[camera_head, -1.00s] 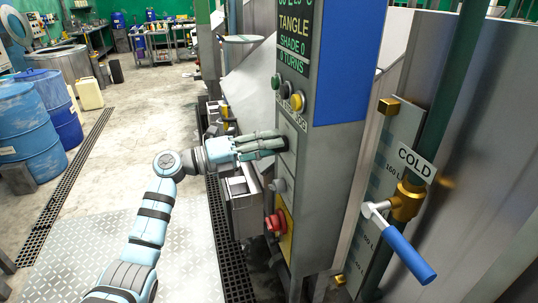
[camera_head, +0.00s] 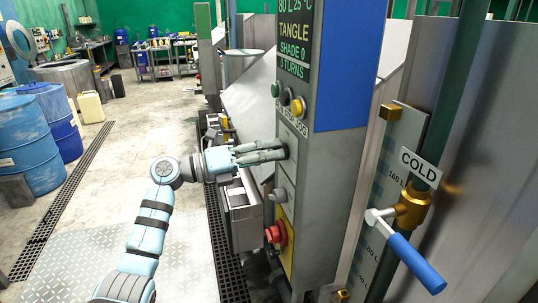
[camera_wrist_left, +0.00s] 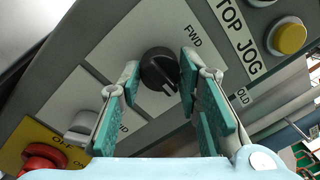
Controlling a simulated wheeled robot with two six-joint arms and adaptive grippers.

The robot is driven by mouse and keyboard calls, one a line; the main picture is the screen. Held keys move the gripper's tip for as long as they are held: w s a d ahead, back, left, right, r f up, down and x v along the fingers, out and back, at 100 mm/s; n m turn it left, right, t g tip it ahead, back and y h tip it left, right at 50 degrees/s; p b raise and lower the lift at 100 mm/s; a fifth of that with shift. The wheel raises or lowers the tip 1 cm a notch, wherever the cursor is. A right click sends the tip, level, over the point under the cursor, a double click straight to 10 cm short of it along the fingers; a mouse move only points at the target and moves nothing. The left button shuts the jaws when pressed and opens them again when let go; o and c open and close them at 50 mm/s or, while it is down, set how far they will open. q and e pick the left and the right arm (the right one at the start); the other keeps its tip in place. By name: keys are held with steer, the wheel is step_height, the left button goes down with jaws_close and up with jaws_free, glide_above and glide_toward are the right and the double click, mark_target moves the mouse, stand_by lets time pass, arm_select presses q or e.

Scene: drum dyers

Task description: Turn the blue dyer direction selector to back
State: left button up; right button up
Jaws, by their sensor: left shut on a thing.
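The blue dyer's control post carries the direction selector, a round black knob (camera_wrist_left: 160,70) on a light plate in the left wrist view. The letters FWD stand at its upper right, and a pale mark on the knob faces the lower right. My left gripper (camera_head: 284,149) reaches the post from the left in the head view, where its fingers hide most of the knob. In the left wrist view my left gripper (camera_wrist_left: 157,82) has its teal-padded fingers on both sides of the knob, shut on it. Any BACK lettering is hidden. My right gripper is out of view.
Green and yellow buttons (camera_head: 298,105) sit above the selector. A grey knob (camera_head: 279,194) and a red switch (camera_head: 277,235) on a yellow plate sit below. A blue-handled cold valve (camera_head: 415,262) stands at right. Blue drums (camera_head: 32,140) stand on the open floor at left.

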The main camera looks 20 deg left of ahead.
arm_select(q)
steer(key=o, duration=1.1)
steer(key=shift+o, duration=0.2)
steer(key=v, duration=1.2)
steer(key=shift+f, duration=0.1)
